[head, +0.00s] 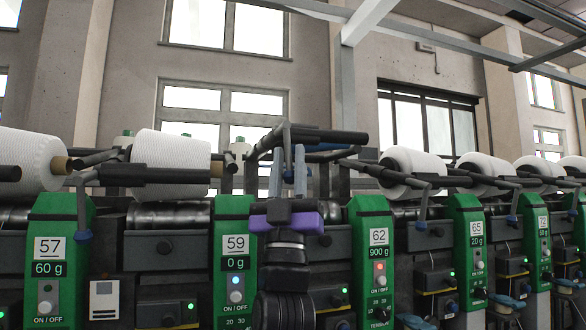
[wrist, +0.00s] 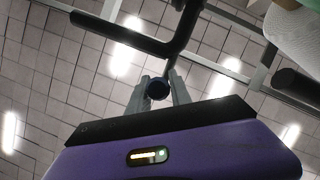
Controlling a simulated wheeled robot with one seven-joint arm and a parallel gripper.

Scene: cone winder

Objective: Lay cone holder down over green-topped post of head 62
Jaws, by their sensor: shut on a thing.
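The cone holder (head: 335,137) is a dark grey bent arm with a thick dark bar and no cone on it. It stands raised, and its bar points right, above and apart from the green-topped post of head 62 (head: 372,212). My gripper (head: 288,165), with a purple band and grey fingers, is in front of the machine between posts 59 and 62, shut on the holder's lever. In the wrist view the lever's round blue end (wrist: 158,90) sits between the fingers, and the holder's bar (wrist: 115,34) crosses above. The fingers and lever partly hide each other.
Post 59 (head: 235,215) is close left of my gripper. A white cone (head: 172,155) lies on a holder to the left, and another (head: 410,168) is just right of post 62. A dark machine box stands low between posts 59 and 62. The space above is free.

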